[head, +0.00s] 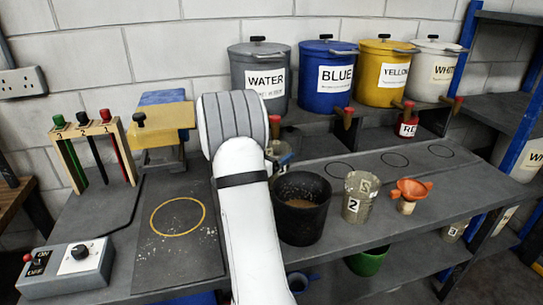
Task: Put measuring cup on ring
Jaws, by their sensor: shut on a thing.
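A yellow ring (178,217) is marked on a dark mat at the left of the bench, and nothing stands on it. A small clear, greenish vessel (281,154), perhaps the measuring cup, shows just right of my arm, below the red tap of the WATER bucket. Its left part is hidden, so I cannot tell whether it is held. My white arm rises from the bottom through the middle of the head view. My gripper is hidden behind my own arm.
A black tub (302,212), a beige cup marked 2 (353,205) and an orange funnel (411,190) stand right of my arm. A switch box (67,269) and a wooden rack (92,128) stand left. Three black rings (391,152) on the raised shelf are empty.

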